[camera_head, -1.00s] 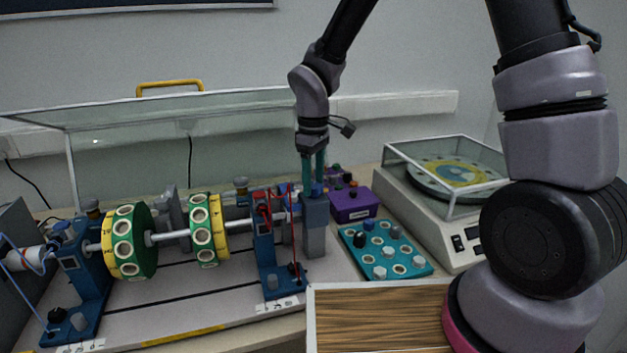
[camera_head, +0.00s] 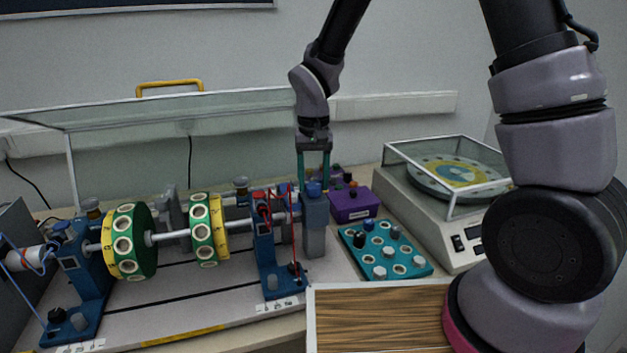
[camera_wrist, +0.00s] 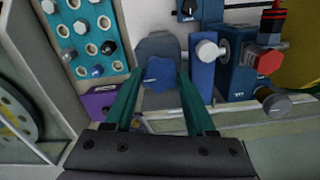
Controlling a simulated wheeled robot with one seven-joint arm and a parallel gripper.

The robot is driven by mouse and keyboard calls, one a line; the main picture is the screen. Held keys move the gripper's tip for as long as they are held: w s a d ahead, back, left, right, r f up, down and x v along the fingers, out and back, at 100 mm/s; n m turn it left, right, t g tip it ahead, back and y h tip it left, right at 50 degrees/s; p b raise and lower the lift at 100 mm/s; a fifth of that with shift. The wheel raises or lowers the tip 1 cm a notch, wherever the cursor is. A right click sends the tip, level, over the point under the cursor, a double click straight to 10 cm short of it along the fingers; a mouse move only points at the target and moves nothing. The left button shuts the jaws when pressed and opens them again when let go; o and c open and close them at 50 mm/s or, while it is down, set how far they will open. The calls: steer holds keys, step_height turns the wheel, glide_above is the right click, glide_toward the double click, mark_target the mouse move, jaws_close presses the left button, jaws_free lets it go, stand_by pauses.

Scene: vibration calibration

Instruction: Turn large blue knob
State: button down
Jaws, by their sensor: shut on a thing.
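The large blue knob (camera_head: 314,189) sits on top of a grey-blue upright block (camera_head: 313,225) at the right end of the shaft rig. My gripper (camera_head: 313,183) points down from above, with its two green fingers on either side of the knob. In the wrist view the blue knob (camera_wrist: 160,74) lies between the fingertips of my gripper (camera_wrist: 160,78), and its top face looks angular. The gripper is shut on the knob. The exact contact faces are partly hidden by the fingers.
The rig with green and yellow discs (camera_head: 145,241) stands to the left. A purple box (camera_head: 350,204), a teal tray of knobs (camera_head: 360,233) and a covered turntable device (camera_head: 455,225) stand to the right. A clear cover (camera_head: 150,108) is raised behind the rig.

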mark_target(314, 185)
steer(key=m, duration=0.6)
stand_by(0.6)
steer(key=shift+c, duration=1.1)
jaws_free()
step_height(314, 185, up, 11)
steer(key=shift+f, duration=0.1)
